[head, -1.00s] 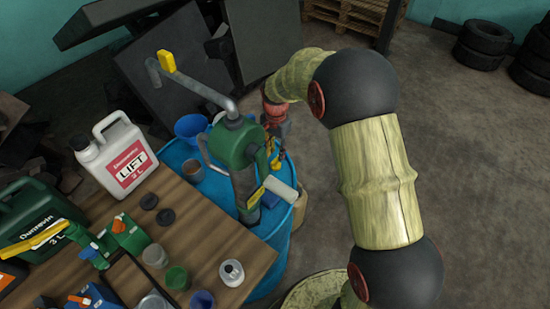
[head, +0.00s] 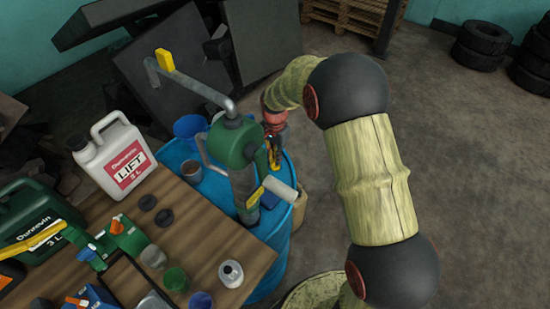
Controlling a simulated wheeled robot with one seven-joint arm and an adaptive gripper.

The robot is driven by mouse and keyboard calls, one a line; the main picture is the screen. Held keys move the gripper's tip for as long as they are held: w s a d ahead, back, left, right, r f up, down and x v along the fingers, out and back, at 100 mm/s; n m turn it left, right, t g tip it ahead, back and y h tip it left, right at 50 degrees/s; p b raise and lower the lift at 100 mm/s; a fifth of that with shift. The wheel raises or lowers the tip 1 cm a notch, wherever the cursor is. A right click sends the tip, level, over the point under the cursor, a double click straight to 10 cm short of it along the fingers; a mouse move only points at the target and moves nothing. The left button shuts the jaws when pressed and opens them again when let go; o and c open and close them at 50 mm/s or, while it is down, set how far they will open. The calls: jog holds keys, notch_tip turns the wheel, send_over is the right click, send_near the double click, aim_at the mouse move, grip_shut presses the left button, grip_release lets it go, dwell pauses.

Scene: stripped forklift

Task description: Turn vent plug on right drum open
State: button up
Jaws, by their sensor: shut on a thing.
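A blue drum (head: 283,216) stands just right of the bench, with a green hand pump (head: 237,145) mounted on its top. My arm reaches over from the right, and my gripper (head: 275,157) points down at the far right part of the drum top, just behind the pump. It is small in the head view and partly covered by the pump. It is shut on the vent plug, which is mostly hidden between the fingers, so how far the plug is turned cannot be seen.
The wooden bench (head: 215,240) holds a white jug (head: 112,155), a green can (head: 35,220) and several small cups.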

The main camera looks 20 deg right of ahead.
grip_shut()
jog(key=n+p, duration=0.2)
jog(key=n, duration=0.1)
jog(key=shift+n, duration=0.4)
jog(key=n+p, duration=0.2)
jog(key=n, duration=0.3)
jog(key=shift+n, duration=0.3)
jog(key=n+p, duration=0.1)
jog(key=n, duration=0.3)
jog(key=shift+n+p, duration=0.5)
jog(key=shift+n, duration=1.8)
jog(key=o, duration=0.6)
grip_release()
